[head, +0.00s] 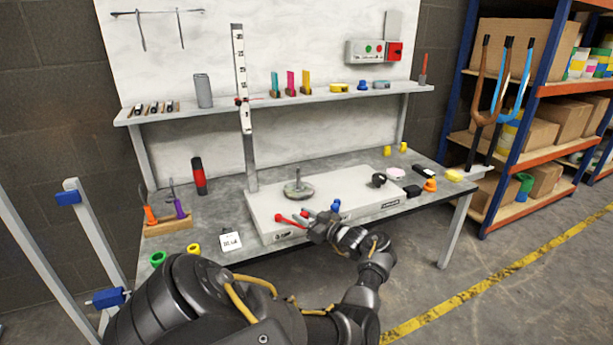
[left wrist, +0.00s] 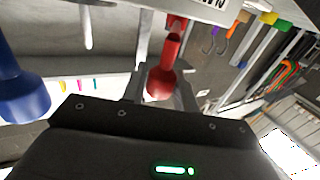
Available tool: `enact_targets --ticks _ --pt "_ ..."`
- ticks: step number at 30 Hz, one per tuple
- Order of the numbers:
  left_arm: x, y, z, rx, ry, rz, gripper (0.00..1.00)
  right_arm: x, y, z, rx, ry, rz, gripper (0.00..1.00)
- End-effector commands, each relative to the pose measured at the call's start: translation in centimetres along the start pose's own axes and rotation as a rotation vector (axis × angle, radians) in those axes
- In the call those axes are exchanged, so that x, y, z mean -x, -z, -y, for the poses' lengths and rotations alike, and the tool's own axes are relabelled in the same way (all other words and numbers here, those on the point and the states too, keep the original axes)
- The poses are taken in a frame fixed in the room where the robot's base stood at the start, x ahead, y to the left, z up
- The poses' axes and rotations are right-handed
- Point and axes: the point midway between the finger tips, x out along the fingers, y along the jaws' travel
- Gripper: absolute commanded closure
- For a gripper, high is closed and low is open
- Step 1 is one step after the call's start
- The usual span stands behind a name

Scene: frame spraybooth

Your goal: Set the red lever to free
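A grey panel box (head: 360,212) on the bench has red levers at its front left corner and a blue knob (head: 335,205) to their right. One red lever (head: 288,221) points left. My left gripper (head: 312,218) is at the box front, by the red parts. In the left wrist view, the knob of a red lever (left wrist: 160,84) sits between my left gripper's two fingers (left wrist: 160,92). Contact with the fingers cannot be made out. A large blue knob (left wrist: 22,98) is close at the left. The lever's position marking cannot be read. My right gripper is out of view.
A round grey part on a stem (head: 298,190) stands on the box. A tall ruled post (head: 242,90) rises behind it. A white card (head: 231,241), yellow and green rings and a tool block (head: 167,224) lie left. A shelf (head: 290,101) runs above.

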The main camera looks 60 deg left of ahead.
Motion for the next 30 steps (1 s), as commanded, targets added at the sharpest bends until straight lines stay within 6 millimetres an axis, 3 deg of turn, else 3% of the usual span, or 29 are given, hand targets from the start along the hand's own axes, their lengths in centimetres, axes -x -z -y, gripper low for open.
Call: enact_targets --ticks 4,14,30 --pt "0.1 0.1 -0.1 0.002 -0.001 -0.002 0.53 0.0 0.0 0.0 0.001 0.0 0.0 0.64" --pt "0.8 0.0 -0.3 0.001 -0.007 0.002 0.53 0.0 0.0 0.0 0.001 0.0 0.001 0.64" --pt "9.9 0.0 -0.3 0.001 -0.008 0.001 0.53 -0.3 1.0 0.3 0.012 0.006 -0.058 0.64"
